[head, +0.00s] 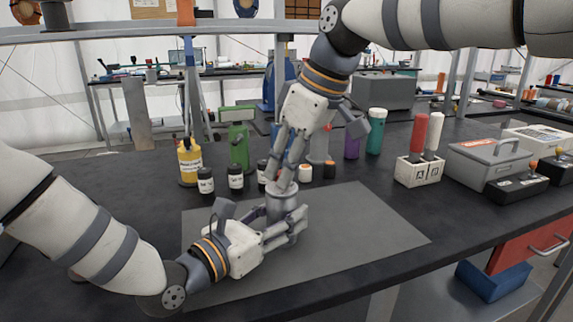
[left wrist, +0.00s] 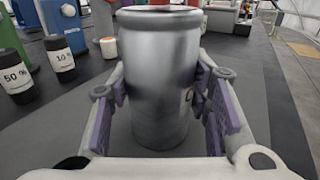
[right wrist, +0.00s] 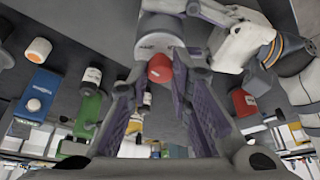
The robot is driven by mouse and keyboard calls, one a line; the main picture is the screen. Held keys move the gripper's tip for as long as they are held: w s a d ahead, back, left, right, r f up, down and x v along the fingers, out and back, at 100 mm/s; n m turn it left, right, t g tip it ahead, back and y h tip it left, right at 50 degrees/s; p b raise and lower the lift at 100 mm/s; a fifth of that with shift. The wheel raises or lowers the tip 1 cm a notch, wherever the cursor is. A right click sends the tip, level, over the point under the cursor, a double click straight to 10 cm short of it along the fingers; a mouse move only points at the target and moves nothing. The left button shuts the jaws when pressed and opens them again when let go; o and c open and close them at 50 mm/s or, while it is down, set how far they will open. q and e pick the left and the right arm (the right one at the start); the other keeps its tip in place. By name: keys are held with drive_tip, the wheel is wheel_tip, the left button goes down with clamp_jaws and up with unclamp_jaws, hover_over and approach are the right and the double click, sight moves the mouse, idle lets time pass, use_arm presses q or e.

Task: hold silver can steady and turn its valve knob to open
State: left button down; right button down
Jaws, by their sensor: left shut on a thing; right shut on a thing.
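The silver can (head: 281,212) stands upright on the grey mat, and its body fills the middle of the left wrist view (left wrist: 160,75). My left gripper (head: 297,225) is shut on the can body, one finger on each side. My right gripper (head: 283,187) points down from above, its fingers closed around the can's top. In the right wrist view the red valve knob (right wrist: 160,68) shows at the can's end, between my right fingertips. The fingers hide the knob in the head view, and how far it is turned cannot be told.
The grey mat (head: 385,235) is clear to the right. Behind are small dark jars (head: 236,178), a yellow bottle (head: 189,163), a green container (head: 239,148) and a teal bottle (head: 376,132). A white holder (head: 418,172) and a grey toolbox (head: 487,160) stand right.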

drive_tip(key=c, duration=1.4)
unclamp_jaws()
drive_tip(key=shift+c, duration=0.2)
drive_tip(key=shift+r, duration=0.1)
drive_tip(key=v, duration=1.2)
drive_tip(key=shift+s, duration=0.1)
use_arm(q)
drive_tip(key=c, duration=1.1)
unclamp_jaws()
drive_tip(key=o, duration=0.3)
drive_tip(key=shift+o, duration=0.2)
